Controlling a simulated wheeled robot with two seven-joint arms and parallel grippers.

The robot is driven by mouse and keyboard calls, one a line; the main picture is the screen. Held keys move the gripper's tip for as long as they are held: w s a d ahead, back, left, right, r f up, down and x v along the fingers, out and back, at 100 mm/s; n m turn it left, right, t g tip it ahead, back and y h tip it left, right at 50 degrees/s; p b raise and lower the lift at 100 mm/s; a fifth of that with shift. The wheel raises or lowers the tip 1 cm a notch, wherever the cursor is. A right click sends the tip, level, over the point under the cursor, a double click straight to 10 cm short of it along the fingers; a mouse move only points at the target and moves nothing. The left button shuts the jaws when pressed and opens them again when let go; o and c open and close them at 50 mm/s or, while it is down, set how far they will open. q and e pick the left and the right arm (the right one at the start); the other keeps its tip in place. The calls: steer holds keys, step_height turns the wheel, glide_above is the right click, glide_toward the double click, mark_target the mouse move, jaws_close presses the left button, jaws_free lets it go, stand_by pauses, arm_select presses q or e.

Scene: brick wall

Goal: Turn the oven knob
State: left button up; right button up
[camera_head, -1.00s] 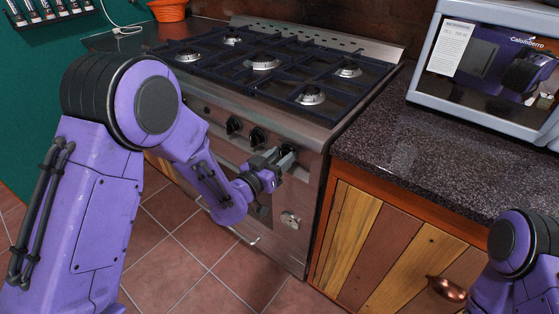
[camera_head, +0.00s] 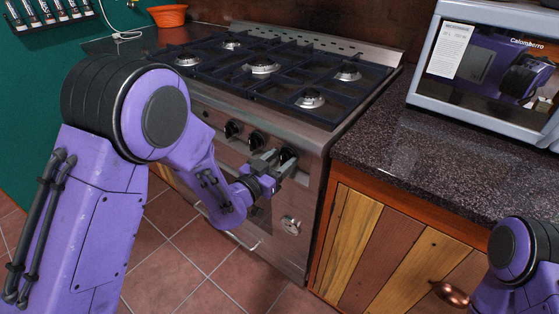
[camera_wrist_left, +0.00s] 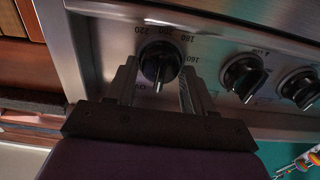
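The oven knob (camera_wrist_left: 160,62) is black and round, with temperature numbers printed around it on the steel front panel. In the head view this knob (camera_head: 288,154) is the rightmost in the row, partly hidden by my gripper. My left gripper (camera_head: 283,163) is at the knob. In the left wrist view the left gripper (camera_wrist_left: 158,80) is open, with one finger on each side of the knob. A gap shows between each finger and the knob, though I cannot tell whether a fingertip touches it. My right gripper is out of view; only part of the right arm shows.
Two more black knobs (camera_wrist_left: 243,77) sit beside the oven knob. The stove top (camera_head: 262,66) with its burners is above. A dark stone counter (camera_head: 400,140) with a microwave (camera_head: 490,65) stands to the right. A round dial (camera_head: 291,225) is lower on the stove front.

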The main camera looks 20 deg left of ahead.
arm_select(q)
steer(key=b+v, duration=0.1)
steer(key=v, duration=0.9)
steer(key=shift+s+b, duration=0.25)
steer(key=shift+b, duration=0.05)
steer(key=shift+a, duration=0.15)
